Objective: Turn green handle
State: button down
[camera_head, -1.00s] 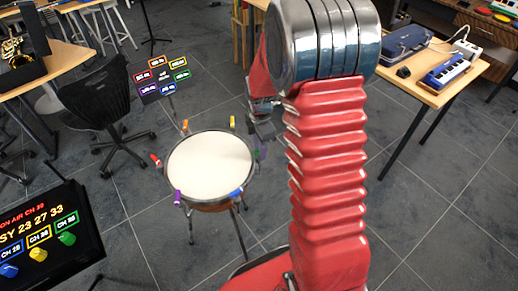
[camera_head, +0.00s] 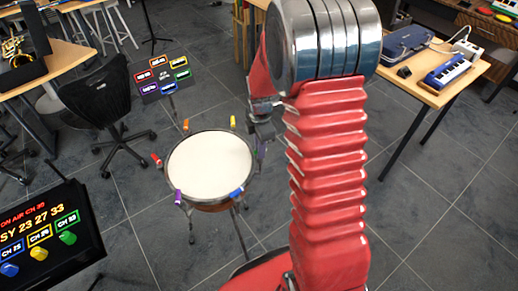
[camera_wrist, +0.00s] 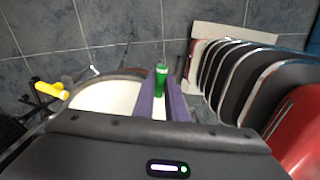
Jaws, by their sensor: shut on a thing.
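The white-topped drum (camera_head: 210,158) stands on thin legs at the centre of the head view. Coloured handles sit around its rim. In the wrist view the green handle (camera_wrist: 161,78) stands between the purple fingers of my gripper (camera_wrist: 160,92), which is shut on it. In the head view my gripper (camera_head: 261,150) is at the drum's right edge, and the green handle is hidden or too small to make out there. The wrist view also shows a yellow handle (camera_wrist: 50,90) at the drum's left.
Orange (camera_head: 185,125), red (camera_head: 156,161), purple (camera_head: 178,196) and blue (camera_head: 237,193) handles are on the rim. A label panel (camera_head: 163,78) stands behind the drum, and a screen (camera_head: 45,240) is at lower left. A black chair (camera_head: 97,95) stands left; a table (camera_head: 440,95) is right.

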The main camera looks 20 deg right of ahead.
jog(key=shift+d, duration=0.1)
jog(key=m, duration=0.3)
jog(key=shift+d+m, duration=0.1)
jog(key=shift+m, duration=0.2)
jog(key=m, duration=0.4)
jog(key=shift+s, duration=0.1)
jog(key=m, duration=0.4)
jog(key=shift+m, duration=2)
jog(key=c, duration=1.9)
grip_release()
